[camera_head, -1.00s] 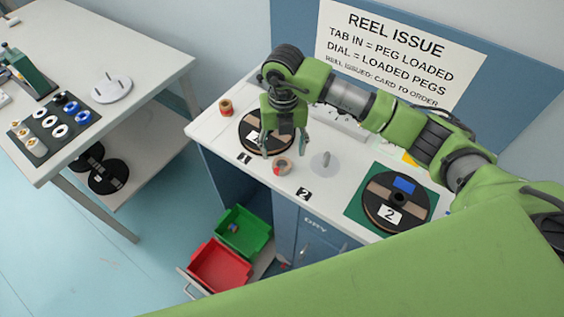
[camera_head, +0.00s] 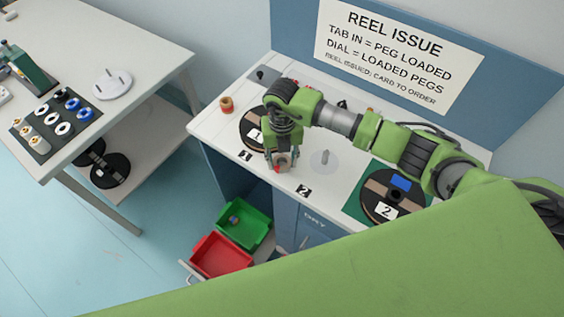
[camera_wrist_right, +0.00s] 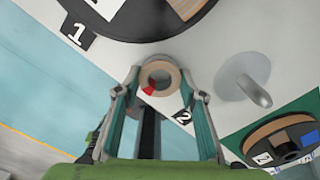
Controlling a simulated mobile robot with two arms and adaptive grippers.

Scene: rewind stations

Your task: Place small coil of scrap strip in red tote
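The small coil of scrap strip (camera_head: 283,162) is a tan ring with a red mark, lying on the white worktop. It also shows in the right wrist view (camera_wrist_right: 160,78), between the fingertips. My right gripper (camera_head: 281,167) points down at the coil with its fingers spread on either side; a gap shows beside the coil in the wrist view (camera_wrist_right: 162,88). The red tote (camera_head: 221,256) sits low in front of the bench, in a pulled-out drawer, and looks empty. My left gripper is not in view.
A green tote (camera_head: 244,226) with a small item inside stands behind the red one. A grey peg plate (camera_head: 324,162) is just right of the coil. A black reel (camera_head: 252,126) lies behind the gripper, another reel (camera_head: 390,194) on a green mat.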

